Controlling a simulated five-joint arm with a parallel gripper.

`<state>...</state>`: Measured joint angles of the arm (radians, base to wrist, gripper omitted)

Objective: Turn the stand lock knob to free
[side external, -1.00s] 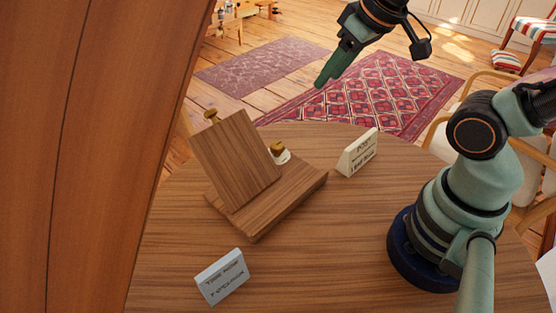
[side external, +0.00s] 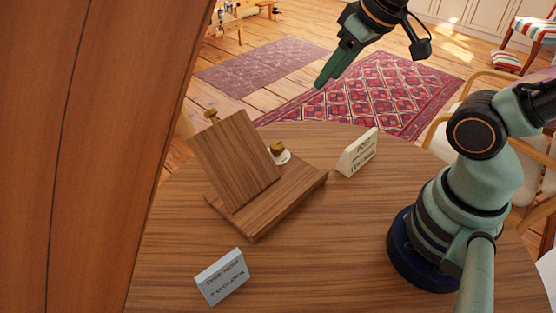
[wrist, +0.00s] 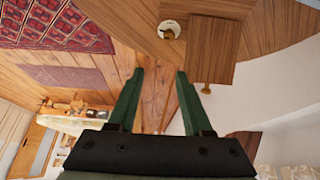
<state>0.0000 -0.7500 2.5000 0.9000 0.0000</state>
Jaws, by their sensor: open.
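A wooden stand with a tilted back panel (side external: 236,160) and a flat base (side external: 290,196) sits on the round wooden table. A brass knob (side external: 277,147) on a pale round disc (side external: 284,157) shows beside the panel's right edge; it also shows in the wrist view (wrist: 170,32). A second brass knob (side external: 211,115) is at the panel's top, and it shows in the wrist view (wrist: 206,89). My gripper (side external: 320,84) is above and beyond the stand, apart from it. In the wrist view its two green fingers (wrist: 160,73) are spread, with nothing between them. The knob's markings are too small to read.
A cream sign (side external: 360,154) stands right of the stand. A pale blue sign (side external: 223,277) stands at the front left. A large wooden post (side external: 90,150) fills the left side of the side view. The table (side external: 330,240) is clear between stand and my base.

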